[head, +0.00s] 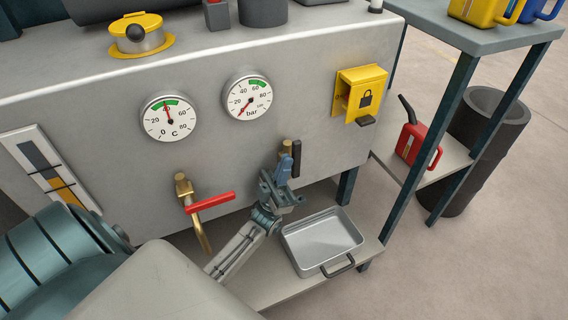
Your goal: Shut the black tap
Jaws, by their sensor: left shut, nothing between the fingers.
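The black tap (296,158) is on the front of the grey machine, right of the red-handled tap. Its black lever stands roughly vertical, beside a brass-brown body (287,146). My left gripper (285,168) is shut and empty, with its fingertips right at the black tap's lever, on its left side in the picture. It hides the lower part of this tap. I cannot tell whether the fingers touch the lever. My right gripper is not in view.
The red-lever brass tap (209,202) is close left of my gripper. A metal tray (325,240) is on the low shelf below. Two dials (169,117) and a yellow lock box (359,93) are above. A side table (480,40) with a red can (416,143) stands right.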

